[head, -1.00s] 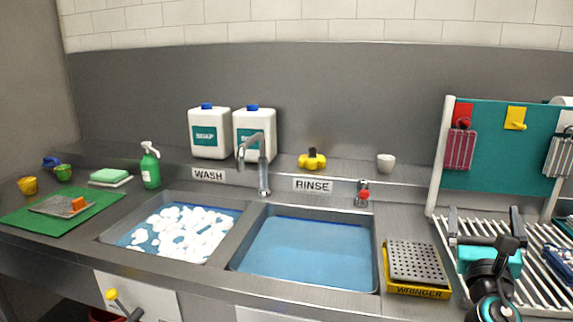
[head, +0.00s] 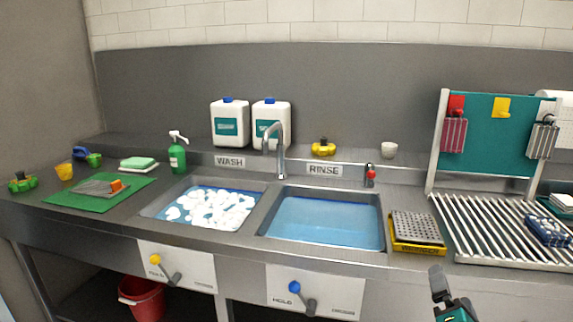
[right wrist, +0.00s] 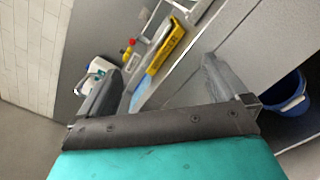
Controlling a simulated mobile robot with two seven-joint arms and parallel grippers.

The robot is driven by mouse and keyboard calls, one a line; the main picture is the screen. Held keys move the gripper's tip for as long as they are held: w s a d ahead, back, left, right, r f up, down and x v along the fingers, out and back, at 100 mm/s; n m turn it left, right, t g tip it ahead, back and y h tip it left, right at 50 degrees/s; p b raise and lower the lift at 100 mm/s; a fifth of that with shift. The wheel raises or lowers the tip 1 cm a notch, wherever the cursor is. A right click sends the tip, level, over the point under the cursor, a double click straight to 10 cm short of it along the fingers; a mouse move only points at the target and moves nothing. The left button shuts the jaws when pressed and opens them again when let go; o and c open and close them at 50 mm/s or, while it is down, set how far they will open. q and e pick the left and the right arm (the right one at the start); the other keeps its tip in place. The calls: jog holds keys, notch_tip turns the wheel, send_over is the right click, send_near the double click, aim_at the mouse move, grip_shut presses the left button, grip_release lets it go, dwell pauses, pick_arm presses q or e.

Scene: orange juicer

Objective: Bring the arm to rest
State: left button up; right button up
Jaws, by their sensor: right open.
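My right gripper (head: 440,290) shows at the lower right of the head view, in front of the counter and below the yellow wringer (head: 417,247). Only part of it is in the picture. In the right wrist view its two fingers (right wrist: 160,85) stand apart with nothing between them, so it is open and empty. The yellow side of the wringer (right wrist: 165,47) shows beyond the fingers there. My left gripper is not in view.
The counter holds a wash sink (head: 165,213) with foam, a rinse sink (head: 325,228) with water, and a slatted drying rack (head: 480,228). A red bucket (head: 143,300) stands underneath. A blue bucket (right wrist: 287,95) shows in the right wrist view. A green mat (head: 75,198) lies at left.

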jog(key=s+a+f+m+g+y, duration=0.3)
jog(key=s+a+f+m, duration=0.4)
jog(key=s+f+m, duration=0.2)
jog(key=s+a+f+m+g+y, duration=0.4)
jog(key=s+a+f+m, duration=0.3)
jog(key=s+f+m, duration=0.3)
jog(key=shift+s+f+m, duration=0.15)
jog(key=shift+s+m, duration=0.6)
jog(key=shift+m, duration=0.35)
